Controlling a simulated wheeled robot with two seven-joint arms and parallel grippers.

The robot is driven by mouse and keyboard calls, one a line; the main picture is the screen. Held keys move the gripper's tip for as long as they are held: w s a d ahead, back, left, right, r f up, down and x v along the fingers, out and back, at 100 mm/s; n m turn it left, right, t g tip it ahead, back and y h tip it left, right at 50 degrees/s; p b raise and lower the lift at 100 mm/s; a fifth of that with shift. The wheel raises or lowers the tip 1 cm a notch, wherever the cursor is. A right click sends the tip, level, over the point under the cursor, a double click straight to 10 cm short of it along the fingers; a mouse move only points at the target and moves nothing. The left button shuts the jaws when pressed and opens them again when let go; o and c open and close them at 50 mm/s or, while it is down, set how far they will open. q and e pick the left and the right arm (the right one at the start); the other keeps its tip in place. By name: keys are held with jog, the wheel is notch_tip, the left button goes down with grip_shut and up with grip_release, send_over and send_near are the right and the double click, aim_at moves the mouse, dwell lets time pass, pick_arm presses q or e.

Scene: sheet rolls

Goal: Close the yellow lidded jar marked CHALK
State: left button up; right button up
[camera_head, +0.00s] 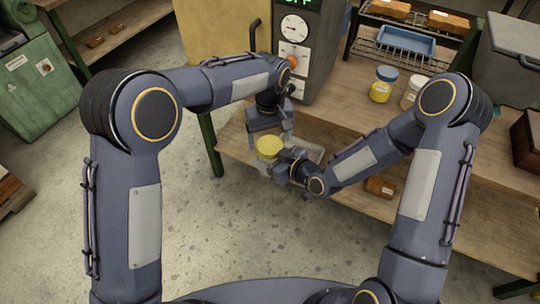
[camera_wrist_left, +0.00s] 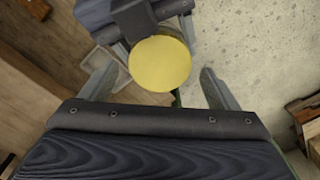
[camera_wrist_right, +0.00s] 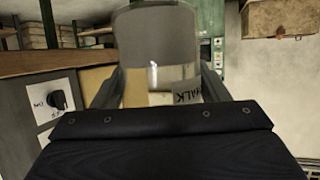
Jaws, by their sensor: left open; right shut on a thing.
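The yellow lid (camera_head: 269,146) shows as a round disc from above, and it also appears in the left wrist view (camera_wrist_left: 160,63). My left gripper (camera_head: 270,137) is open, with one finger on each side of the lid and a gap on both sides. My right gripper (camera_head: 281,157) is shut on the clear jar (camera_wrist_right: 158,75). A label reading CHALK (camera_wrist_right: 187,94) shows on the jar in the right wrist view. Pale contents show inside. The lid appears over the jar's mouth; I cannot tell if it is seated.
A wooden workbench (camera_head: 345,105) is behind my grippers, with a lower shelf (camera_head: 430,215). On it stand a blue-lidded jar (camera_head: 383,84) and a pale-lidded jar (camera_head: 413,92). A grey machine with dials (camera_head: 295,50) stands close behind. A clear tray (camera_head: 308,149) lies below my grippers.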

pick_arm(q)
jog(key=shift+f, duration=1.05)
jog(key=c, duration=1)
jog(key=m, duration=0.3)
jog(key=o, duration=1.1)
jog(key=shift+r, duration=2.3)
